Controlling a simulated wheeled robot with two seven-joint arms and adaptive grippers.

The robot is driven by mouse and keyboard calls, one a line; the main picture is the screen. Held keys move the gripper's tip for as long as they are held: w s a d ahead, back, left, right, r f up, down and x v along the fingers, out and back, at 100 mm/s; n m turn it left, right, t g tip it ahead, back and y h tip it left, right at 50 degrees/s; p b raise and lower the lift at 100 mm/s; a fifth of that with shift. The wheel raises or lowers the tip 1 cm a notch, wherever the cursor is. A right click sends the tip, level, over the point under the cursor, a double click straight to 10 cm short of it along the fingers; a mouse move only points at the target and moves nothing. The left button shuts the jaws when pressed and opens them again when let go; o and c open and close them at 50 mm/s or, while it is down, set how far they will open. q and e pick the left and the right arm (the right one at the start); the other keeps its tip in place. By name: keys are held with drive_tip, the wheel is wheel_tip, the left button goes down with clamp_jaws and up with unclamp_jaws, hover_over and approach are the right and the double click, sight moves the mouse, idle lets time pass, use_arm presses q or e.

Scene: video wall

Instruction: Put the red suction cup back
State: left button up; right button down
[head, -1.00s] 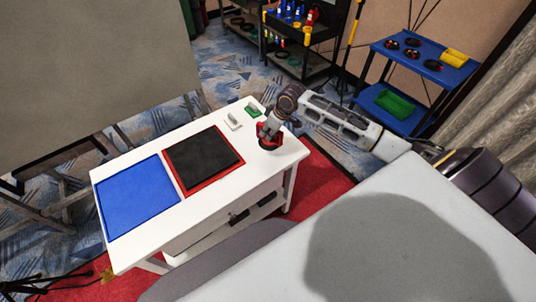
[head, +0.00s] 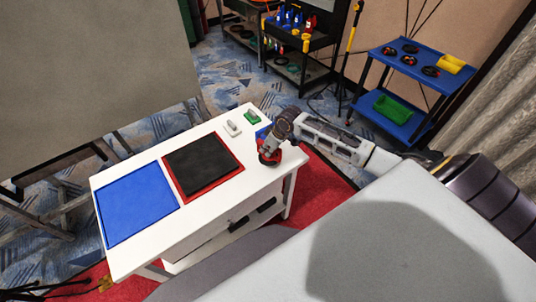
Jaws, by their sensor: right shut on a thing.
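The red suction cup (head: 268,157) is at the right end of the white table (head: 226,208), red on top with a dark underside. My right gripper (head: 270,145) is shut on it from above and hides part of it. I cannot tell whether the cup touches the tabletop or hangs just above it. My left gripper is not in view.
On the table lie a blue panel (head: 136,201) and a black panel on a red-edged mat (head: 202,166). A grey-white holder (head: 233,128), a green piece (head: 252,118) and a small blue piece (head: 262,132) are near the back. A blue cart (head: 391,110) holds more cups.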

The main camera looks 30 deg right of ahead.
drive_tip(key=shift+f, duration=1.8)
drive_tip(key=shift+f, duration=0.15)
drive_tip(key=c, duration=1.4)
unclamp_jaws()
drive_tip(key=shift+c, duration=0.2)
drive_tip(key=shift+r, duration=0.2)
drive_tip(key=shift+v, duration=5.9)
